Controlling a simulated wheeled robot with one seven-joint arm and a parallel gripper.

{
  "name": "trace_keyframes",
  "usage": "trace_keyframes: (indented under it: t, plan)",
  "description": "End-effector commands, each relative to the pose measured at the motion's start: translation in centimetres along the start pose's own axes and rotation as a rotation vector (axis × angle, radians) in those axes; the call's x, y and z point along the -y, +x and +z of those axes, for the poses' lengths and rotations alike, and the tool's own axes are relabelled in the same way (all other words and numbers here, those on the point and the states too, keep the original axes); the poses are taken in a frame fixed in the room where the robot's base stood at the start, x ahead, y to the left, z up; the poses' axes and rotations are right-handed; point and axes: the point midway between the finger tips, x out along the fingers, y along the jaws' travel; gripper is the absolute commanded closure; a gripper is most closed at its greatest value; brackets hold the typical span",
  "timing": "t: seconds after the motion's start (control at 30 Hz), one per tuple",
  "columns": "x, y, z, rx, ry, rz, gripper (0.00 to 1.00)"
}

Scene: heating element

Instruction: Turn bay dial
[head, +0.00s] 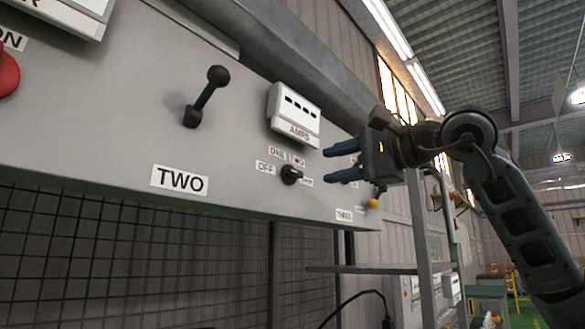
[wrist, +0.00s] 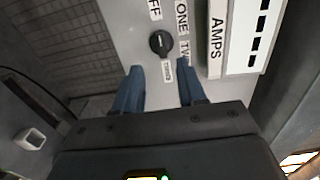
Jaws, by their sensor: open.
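The bay dial (head: 291,174) is a small black rotary knob on the grey panel, with labels OFF, ONE, TWO and a fourth label around it. In the wrist view the dial (wrist: 161,42) lies ahead of the fingertips, near the top middle. My gripper (head: 340,160) is open, with two blue fingers pointing left toward the panel, to the right of the dial. In the wrist view my gripper (wrist: 160,72) shows its fingers spread and empty. The fingertips appear apart from the dial. The fourth label by the dial is too small to read surely.
An AMPS meter (head: 295,114) stands out from the panel above the dial. A black lever (head: 206,96) is to the left, above a TWO label (head: 179,180). A yellow-tipped lever (head: 373,200) is at the panel's right end. A shelf edge (head: 365,269) runs below.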

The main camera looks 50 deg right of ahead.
Motion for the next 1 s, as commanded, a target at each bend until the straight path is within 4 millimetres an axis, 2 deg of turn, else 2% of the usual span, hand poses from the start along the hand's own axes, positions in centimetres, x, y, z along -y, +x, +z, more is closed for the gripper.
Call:
trace_keyframes:
  t: [0.17, 0.4, 0.6, 1.0]
  plan:
    - [0.4, 1.1, -0.1, -0.011, -0.012, 0.001, 0.60]
    - [0.5, 4.8, -0.1, -0.007, -0.009, 0.003, 0.60]
    - [0.3, 7.0, -0.1, -0.008, -0.009, 0.001, 0.60]
    - [0.2, 7.7, -0.1, -0.008, -0.010, 0.001, 0.61]
